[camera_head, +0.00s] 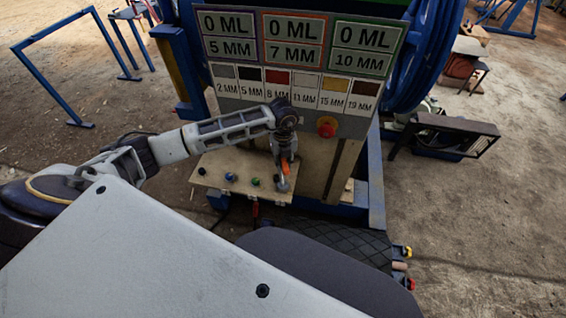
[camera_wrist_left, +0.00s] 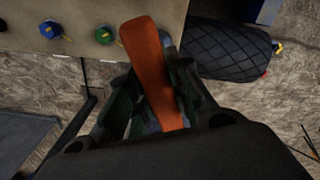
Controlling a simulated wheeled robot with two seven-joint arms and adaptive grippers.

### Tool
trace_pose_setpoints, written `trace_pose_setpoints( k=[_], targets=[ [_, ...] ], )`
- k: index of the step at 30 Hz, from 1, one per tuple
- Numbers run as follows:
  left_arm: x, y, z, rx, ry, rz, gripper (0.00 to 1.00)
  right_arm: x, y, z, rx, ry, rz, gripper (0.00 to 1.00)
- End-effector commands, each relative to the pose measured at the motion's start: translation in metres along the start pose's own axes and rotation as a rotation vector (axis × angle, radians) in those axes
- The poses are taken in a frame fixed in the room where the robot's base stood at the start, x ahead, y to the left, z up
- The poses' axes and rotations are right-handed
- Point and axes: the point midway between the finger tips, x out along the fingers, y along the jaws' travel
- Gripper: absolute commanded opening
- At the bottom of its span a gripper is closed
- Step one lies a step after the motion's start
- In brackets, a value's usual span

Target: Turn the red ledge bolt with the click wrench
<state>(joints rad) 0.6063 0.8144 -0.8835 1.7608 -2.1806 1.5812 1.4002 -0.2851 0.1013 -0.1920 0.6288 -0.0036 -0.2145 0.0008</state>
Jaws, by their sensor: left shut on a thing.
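My left gripper (camera_head: 284,160) is over the right part of the pale ledge, fingers pointing down. It is shut on the click wrench, whose orange handle (camera_wrist_left: 150,65) runs up between the fingers in the left wrist view. In the head view a little of the orange wrench handle (camera_head: 286,169) shows below the fingers, with a grey end close to the ledge. I cannot make out the red ledge bolt; the wrench and gripper cover that part of the ledge. A blue bolt (camera_wrist_left: 49,30) and a green bolt (camera_wrist_left: 103,35) stand left of the wrench. My right gripper is out of view.
A red item (camera_head: 256,209) hangs below the ledge. A dark ribbed tyre-like object (camera_head: 345,240) is below right.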

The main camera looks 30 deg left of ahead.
Motion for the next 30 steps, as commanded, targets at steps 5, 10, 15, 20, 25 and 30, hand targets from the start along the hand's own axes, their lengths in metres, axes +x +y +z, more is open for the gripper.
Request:
trace_pose_setpoints(
  k=[5, 10, 15, 20, 25, 30],
  targets=[
    [0.0024, 0.0015, 0.0004, 0.063, -0.001, 0.004, 0.0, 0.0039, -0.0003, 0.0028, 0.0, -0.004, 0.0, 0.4],
    [0.0022, 0.0015, 0.0001, 0.082, -0.001, 0.005, 0.0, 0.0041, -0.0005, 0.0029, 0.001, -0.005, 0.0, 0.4],
    [0.0022, 0.0016, -0.0001, 0.082, 0.0, 0.005, 0.0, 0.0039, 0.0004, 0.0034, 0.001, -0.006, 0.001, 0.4],
    [0.0023, 0.0015, 0.0, 0.096, 0.0, 0.005, 0.0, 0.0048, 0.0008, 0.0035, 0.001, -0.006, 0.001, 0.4],
    [0.0022, 0.0014, -0.0001, 0.117, 0.0, 0.004, 0.0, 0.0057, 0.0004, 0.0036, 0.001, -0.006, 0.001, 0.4],
    [0.0021, 0.0014, -0.0001, 0.116, 0.0, 0.005, 0.0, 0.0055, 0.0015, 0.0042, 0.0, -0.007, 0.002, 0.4]
  ],
)
